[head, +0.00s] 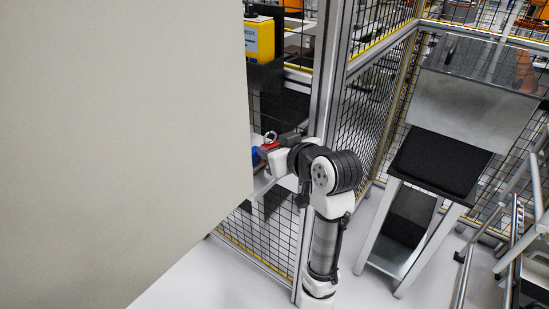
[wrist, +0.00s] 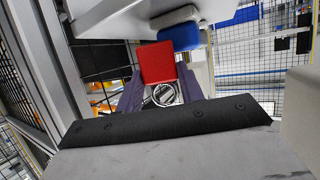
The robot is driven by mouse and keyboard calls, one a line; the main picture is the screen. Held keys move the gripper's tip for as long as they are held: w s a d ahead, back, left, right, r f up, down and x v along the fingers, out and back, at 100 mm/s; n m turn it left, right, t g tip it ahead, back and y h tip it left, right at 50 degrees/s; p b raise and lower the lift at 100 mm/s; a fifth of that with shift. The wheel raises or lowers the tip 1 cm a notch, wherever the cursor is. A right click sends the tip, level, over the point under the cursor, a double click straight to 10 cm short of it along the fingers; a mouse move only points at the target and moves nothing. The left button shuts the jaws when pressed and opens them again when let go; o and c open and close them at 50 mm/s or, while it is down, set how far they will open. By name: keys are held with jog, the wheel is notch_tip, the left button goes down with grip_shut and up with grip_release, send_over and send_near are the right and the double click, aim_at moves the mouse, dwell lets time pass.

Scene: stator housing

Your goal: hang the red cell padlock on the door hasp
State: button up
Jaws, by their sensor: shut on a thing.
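My gripper (head: 272,149) is shut on the red padlock (head: 266,147) beside the edge of a large beige panel. In the wrist view my gripper's dark fingers (wrist: 160,90) lie on both sides of the red padlock (wrist: 157,62), whose flat red face shows. A round silver metal part, possibly its shackle, shows at the near end of the padlock between the fingers. A blue part (head: 255,155) is close beyond the padlock. It also shows in the wrist view (wrist: 176,32), where I cannot tell whether they touch. I cannot make out the door hasp in either view.
The beige panel (head: 120,140) fills the left of the head view and hides what is behind it. A metal fence post (head: 321,80) and black mesh (head: 375,110) stand close to my arm. A yellow box (head: 260,40) is behind; a metal stand (head: 440,160) is at right.

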jog(key=shift+f, duration=1.5)
jog(key=shift+f, duration=0.1)
jog(key=shift+f, duration=0.15)
jog(key=o, duration=0.8)
jog(key=shift+c, duration=0.2)
jog(key=shift+r, duration=0.4)
jog(key=b+v, duration=0.1)
jog(key=v, duration=1.1)
jog(key=shift+f, duration=0.1)
